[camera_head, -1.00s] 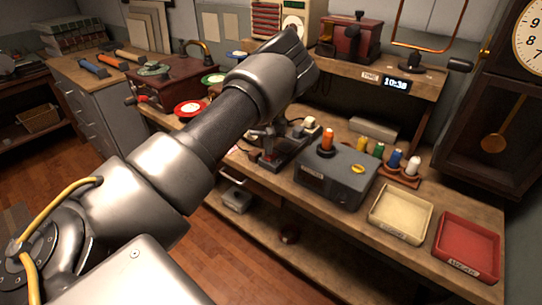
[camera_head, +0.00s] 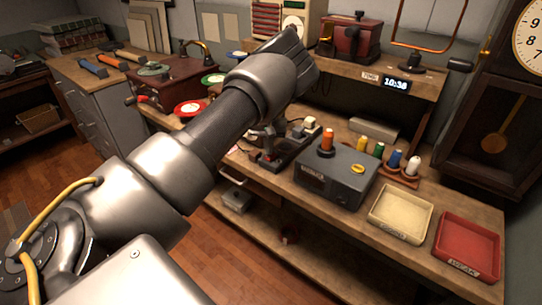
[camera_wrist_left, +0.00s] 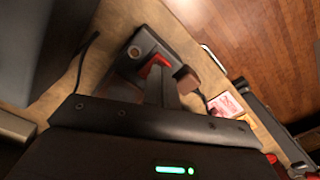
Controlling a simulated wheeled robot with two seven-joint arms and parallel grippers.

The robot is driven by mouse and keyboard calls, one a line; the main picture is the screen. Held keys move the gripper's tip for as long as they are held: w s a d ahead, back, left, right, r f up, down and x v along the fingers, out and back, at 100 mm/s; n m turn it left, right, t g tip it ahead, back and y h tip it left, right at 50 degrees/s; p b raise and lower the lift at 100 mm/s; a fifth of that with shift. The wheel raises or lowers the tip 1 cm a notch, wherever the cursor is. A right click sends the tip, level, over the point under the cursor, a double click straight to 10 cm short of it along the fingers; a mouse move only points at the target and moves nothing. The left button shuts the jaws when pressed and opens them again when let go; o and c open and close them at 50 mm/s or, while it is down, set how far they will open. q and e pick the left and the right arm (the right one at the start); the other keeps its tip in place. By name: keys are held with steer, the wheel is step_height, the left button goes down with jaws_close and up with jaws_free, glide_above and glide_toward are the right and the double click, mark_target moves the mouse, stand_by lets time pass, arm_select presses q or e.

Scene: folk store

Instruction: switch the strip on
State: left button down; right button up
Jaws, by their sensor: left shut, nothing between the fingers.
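The dark power strip (camera_head: 292,153) lies on the workbench in the middle of the head view, left of a grey box. In the left wrist view the strip (camera_wrist_left: 178,47) runs diagonally, with a red rocker switch (camera_wrist_left: 150,68) near one end and a brown plug (camera_wrist_left: 187,79) beside it. My left gripper (camera_wrist_left: 160,76) is shut and empty, its fingertips right at the red switch; I cannot tell whether they touch. In the head view the gripper (camera_head: 268,147) is small and partly behind my arm. The fingers hide part of the switch, so its position is unclear. My right gripper is not seen.
The grey box (camera_head: 335,177) with an orange spool stands close right of the strip. A cream tray (camera_head: 401,215) and a red tray (camera_head: 467,248) are at the bench's right. Coloured thread spools (camera_head: 393,160) stand behind. A dark cable (camera_wrist_left: 85,55) lies near the strip.

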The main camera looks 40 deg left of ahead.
mark_target(268, 157)
arm_select(q)
steer(key=shift+f, duration=0.1)
stand_by(0.4)
steer(key=shift+f+b, duration=0.5)
steer(key=shift+f, duration=0.35)
stand_by(0.3)
steer(key=shift+r+p, duration=0.9)
steer(key=shift+r, duration=0.2)
steer(key=shift+r+p, duration=1.6)
steer(key=shift+r, duration=0.85)
steer(key=shift+f, duration=0.1)
